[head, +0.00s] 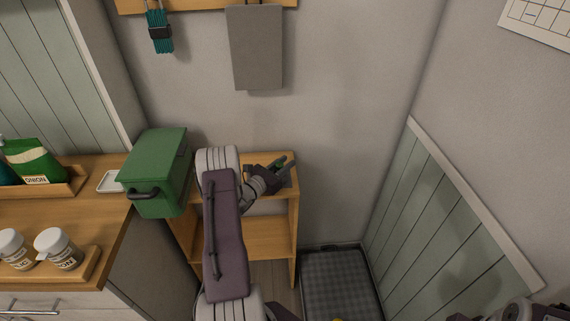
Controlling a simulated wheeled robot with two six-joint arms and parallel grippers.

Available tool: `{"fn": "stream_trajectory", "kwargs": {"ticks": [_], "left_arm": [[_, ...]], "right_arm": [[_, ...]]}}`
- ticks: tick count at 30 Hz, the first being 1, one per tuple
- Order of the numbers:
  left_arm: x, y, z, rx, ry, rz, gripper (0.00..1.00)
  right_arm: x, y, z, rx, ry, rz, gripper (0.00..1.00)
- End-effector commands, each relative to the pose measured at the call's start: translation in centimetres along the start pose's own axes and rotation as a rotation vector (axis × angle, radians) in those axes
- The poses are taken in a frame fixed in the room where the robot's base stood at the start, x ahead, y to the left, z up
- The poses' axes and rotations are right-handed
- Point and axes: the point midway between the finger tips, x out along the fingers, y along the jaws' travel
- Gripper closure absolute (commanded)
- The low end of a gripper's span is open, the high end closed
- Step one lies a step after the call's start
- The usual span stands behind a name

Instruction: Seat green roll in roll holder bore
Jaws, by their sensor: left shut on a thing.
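My left gripper (284,166) is over the top of the small wooden shelf unit and is shut on the green roll (281,163). Only a small green patch of the roll shows between the dark fingers. A dark grey shape at the shelf's right end, just under the fingers, may be the roll holder. The gripper covers most of it, so its bore is hidden. I cannot tell whether the roll is in the bore or above it. Parts of my right arm show at the bottom right edge, but its fingertips do not show.
The wooden shelf unit (262,228) stands against the wall. A grey towel (256,48) hangs above. A dark tray (341,283) lies on the floor at right.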

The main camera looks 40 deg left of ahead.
Motion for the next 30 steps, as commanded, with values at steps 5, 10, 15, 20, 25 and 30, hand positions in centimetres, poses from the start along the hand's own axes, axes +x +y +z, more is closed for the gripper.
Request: {"fn": "stream_trajectory", "kwargs": {"ticks": [5,10,15,20,25,30], "left_arm": [[0.0,0.0,-0.3,0.0,0.0,0.0,1.0],[0.0,0.0,-0.3,0.0,0.001,0.0,1.0],[0.0,0.0,-0.3,-0.001,0.001,0.0,0.49],[0.0,0.0,-0.3,0.0,0.001,0.0,0.49],[-0.2,0.0,-0.3,0.0,0.001,0.0,0.49],[-3.1,0.2,-0.4,-0.003,0.002,0.005,0.49]], "right_arm": [[0.2,0.0,0.0,0.0,0.0,0.0,0.48],[0.2,0.0,0.0,0.0,0.0,0.0,0.48],[0.2,0.0,0.0,0.0,0.0,0.0,0.48],[0.2,0.0,0.0,0.0,0.0,0.0,0.48],[0.3,0.0,0.0,0.0,0.0,0.0,0.48],[0.6,0.0,0.1,0.0,0.0,0.0,0.48]]}}
